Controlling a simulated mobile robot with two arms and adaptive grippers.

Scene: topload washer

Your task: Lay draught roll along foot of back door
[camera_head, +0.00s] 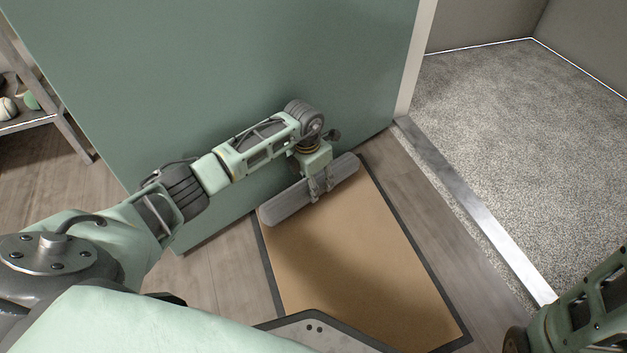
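The draught roll (285,205) is a grey padded cylinder. It lies lengthwise, roughly parallel to the foot of the green back door (250,70), close in front of it. It is over the far end of the brown mat. My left gripper (321,187) points down from above with its fingers on the roll, right of its middle, and appears shut on it. The fingers hide a small part of the roll. I cannot tell whether the roll rests on the mat or is held just above it. My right arm shows at the bottom right, but its gripper is out of view.
The brown mat (350,255) with a dark border lies on the wood floor in front of the door. A metal threshold strip (475,205) and speckled carpet (520,120) are to the right. A shelf (30,120) with small items stands at the left edge.

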